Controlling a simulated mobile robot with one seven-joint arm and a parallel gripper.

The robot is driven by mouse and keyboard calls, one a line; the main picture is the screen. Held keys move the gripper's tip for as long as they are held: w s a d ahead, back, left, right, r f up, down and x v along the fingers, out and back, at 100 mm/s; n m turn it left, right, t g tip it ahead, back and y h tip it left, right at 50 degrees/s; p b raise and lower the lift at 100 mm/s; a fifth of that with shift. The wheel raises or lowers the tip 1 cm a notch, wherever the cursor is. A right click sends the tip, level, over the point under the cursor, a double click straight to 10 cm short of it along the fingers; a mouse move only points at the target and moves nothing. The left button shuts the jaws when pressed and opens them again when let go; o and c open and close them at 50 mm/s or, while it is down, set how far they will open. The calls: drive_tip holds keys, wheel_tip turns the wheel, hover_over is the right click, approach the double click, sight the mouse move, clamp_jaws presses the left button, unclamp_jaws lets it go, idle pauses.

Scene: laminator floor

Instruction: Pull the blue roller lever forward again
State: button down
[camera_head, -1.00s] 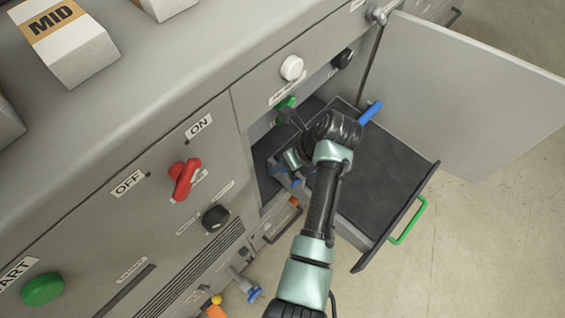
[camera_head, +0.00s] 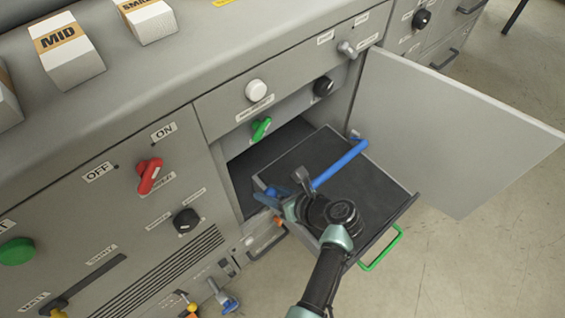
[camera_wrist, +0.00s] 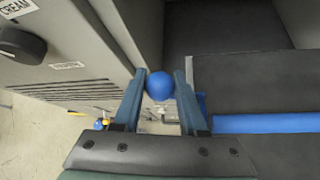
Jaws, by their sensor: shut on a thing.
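The blue roller lever (camera_head: 341,165) shows as a long blue bar lying across the pulled-out dark drawer. Its nearer end is hidden behind my arm. My gripper (camera_head: 269,196) is low at the left side of the drawer, beside the cabinet front. The blue bar (camera_wrist: 265,123) runs to the right there. The join between knob and bar is hidden behind my gripper.
The drawer (camera_head: 384,229) has a green handle (camera_head: 381,249). An open grey door (camera_head: 450,140) stands on its right. A green knob (camera_head: 261,129), a white knob (camera_head: 256,90) and a red switch (camera_head: 149,175) are on the cabinet front. The floor at right is clear.

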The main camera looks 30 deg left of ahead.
drive_tip(key=d+f+y+b, duration=0.1)
drive_tip(key=y+b, duration=0.1)
drive_tip(key=b, duration=0.1)
drive_tip(key=s+d+f+t+y+b, duration=0.1)
drive_tip(key=d+y+b, duration=0.1)
drive_tip(key=y+b, duration=0.1)
drive_tip(key=d+f+n+t+y+b, duration=0.1)
drive_tip(key=y+b, duration=0.1)
drive_tip(key=b, duration=0.1)
drive_tip(key=shift+s+d+y+b, duration=0.15)
drive_tip(key=shift+s+y+b, duration=0.15)
drive_tip(key=shift+b, duration=0.1)
drive_tip(key=shift+d, duration=0.1)
drive_tip(key=shift+c, duration=2.3)
unclamp_jaws()
drive_tip(key=b+v, duration=0.1)
drive_tip(key=v, duration=1.2)
drive_tip(key=shift+f, duration=0.1)
